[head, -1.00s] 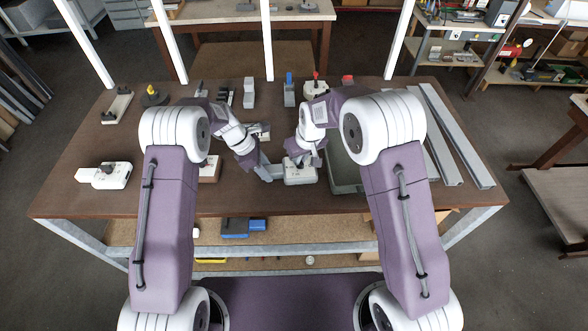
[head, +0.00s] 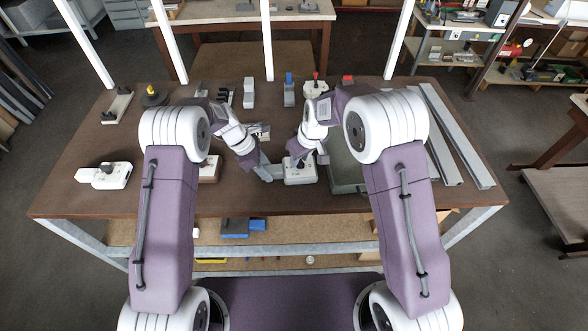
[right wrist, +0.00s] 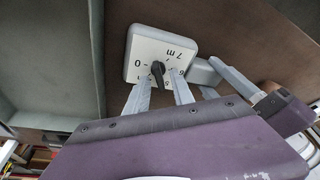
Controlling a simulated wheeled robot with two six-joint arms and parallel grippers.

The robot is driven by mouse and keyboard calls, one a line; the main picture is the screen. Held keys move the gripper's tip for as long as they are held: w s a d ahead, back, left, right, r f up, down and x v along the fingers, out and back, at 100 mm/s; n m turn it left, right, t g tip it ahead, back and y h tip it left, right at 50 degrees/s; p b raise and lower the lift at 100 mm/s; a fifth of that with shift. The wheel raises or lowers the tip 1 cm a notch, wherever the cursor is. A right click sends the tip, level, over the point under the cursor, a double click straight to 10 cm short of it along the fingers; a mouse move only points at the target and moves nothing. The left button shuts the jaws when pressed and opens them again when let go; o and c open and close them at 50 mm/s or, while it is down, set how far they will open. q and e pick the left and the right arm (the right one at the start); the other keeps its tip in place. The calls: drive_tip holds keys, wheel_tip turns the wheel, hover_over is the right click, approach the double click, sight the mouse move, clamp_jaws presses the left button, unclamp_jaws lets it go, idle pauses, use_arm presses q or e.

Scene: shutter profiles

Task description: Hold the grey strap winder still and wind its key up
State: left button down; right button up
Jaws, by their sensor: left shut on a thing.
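The grey strap winder (head: 300,178) lies near the table's front edge. In the right wrist view its white face (right wrist: 146,52) carries a number dial and a dark key (right wrist: 158,73) at the centre. My left gripper (head: 266,173) is shut on the winder's grey end piece at its left side; it also shows in the right wrist view (right wrist: 232,79). My right gripper (head: 301,161) is over the winder, pointing down. In the right wrist view its two fingers (right wrist: 163,82) are apart, one on each side of the key, with no clear contact visible.
A grey-green tray (head: 345,178) stands right of the winder, close to my right gripper. Long grey profiles (head: 455,150) lie at the table's right. A white device (head: 112,176) lies at the left. Several small items stand along the back, including a red-topped one (head: 315,86).

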drive_tip(key=shift+r, duration=2.9)
wheel_tip(320, 180, up, 2)
drive_tip(key=shift+r, duration=0.1)
wheel_tip(320, 180, down, 8)
drive_tip(key=shift+f, duration=0.1)
clamp_jaws()
